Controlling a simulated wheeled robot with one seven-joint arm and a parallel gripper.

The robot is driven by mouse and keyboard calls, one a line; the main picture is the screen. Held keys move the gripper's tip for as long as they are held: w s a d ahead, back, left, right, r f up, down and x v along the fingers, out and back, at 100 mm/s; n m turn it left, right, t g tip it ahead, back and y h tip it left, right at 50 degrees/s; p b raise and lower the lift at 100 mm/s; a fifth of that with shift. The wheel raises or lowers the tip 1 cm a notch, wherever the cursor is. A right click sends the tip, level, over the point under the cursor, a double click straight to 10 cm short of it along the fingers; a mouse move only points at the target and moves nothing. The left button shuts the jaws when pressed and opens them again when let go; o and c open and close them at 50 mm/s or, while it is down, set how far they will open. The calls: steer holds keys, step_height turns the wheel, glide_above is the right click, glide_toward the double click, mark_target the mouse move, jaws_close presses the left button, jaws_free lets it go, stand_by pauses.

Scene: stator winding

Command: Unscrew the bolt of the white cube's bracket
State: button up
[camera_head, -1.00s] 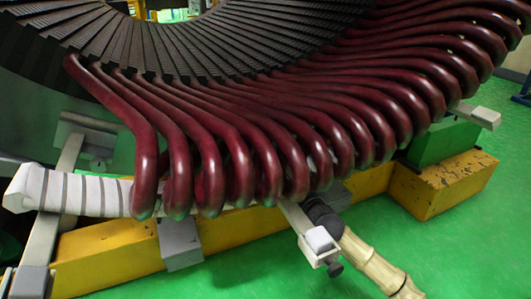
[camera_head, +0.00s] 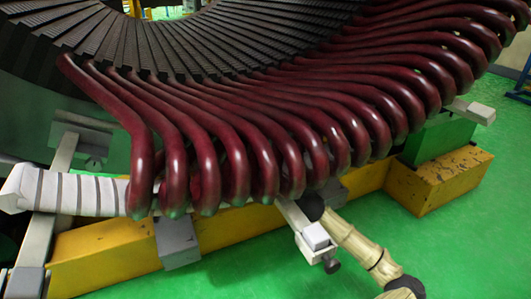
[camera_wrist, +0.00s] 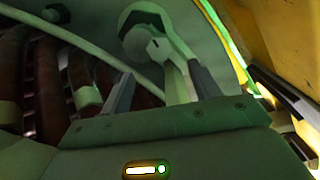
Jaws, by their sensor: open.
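The white cube (camera_head: 316,236) sits on the near end of a pale bracket bar (camera_head: 295,215) below the red coils in the head view. Its dark bolt (camera_head: 331,265) sticks out below the cube. A pale post with a rounded dark-rimmed head (camera_wrist: 140,42) shows beyond and between the fingers. I cannot tell whether it touches them. The white cube and its bolt are not recognisable in the wrist view.
Red coil ends (camera_head: 235,165) crowd the space above the bracket. A yellow beam (camera_head: 105,253) runs below, with a grey block (camera_head: 178,242) on it. A white wrapped bar (camera_head: 75,193) lies left.

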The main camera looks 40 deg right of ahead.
steer(key=x, duration=1.1)
steer(key=shift+s, duration=0.1)
steer(key=shift+c, duration=0.2)
steer(key=c, duration=0.9)
